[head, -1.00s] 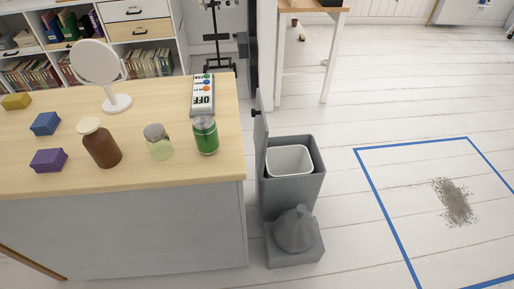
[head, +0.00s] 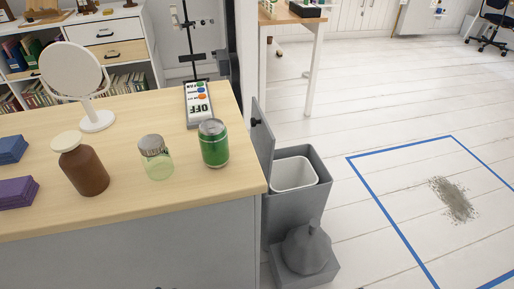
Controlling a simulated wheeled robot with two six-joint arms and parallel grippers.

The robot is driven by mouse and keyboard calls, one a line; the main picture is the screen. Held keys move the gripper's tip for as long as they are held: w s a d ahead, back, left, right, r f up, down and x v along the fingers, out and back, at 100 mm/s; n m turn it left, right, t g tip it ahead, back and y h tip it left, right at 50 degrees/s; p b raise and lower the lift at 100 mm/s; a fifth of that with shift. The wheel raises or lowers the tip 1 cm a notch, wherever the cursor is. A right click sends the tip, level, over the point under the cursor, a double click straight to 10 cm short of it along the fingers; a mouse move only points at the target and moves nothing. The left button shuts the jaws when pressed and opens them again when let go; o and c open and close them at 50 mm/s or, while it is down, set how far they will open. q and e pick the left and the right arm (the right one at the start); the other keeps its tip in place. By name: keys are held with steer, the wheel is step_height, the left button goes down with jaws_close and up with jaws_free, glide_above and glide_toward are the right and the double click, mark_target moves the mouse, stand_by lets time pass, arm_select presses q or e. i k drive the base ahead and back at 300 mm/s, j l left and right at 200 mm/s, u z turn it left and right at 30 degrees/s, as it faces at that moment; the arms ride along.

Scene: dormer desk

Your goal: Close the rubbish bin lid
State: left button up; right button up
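The grey rubbish bin (head: 319,205) stands on the floor just right of the desk in the head view. Its lid (head: 262,136) is open and stands upright at the bin's left side, with a small dark knob on it. A white inner liner (head: 294,173) shows in the open top and looks empty. Neither of my grippers is in view.
The wooden desk (head: 130,203) is at left, with a green can (head: 213,145), a jar, a brown bottle and a mirror on it. A grey lumpy object (head: 307,250) on a square base stands before the bin. Floor at right is open, with a blue taped outline (head: 385,222) around grey debris.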

mark_target(262, 138)
steer(key=i+l, duration=0.1)
steer(key=l, duration=1.1)
steer(key=i+l, duration=0.15)
steer(key=l, duration=0.45)
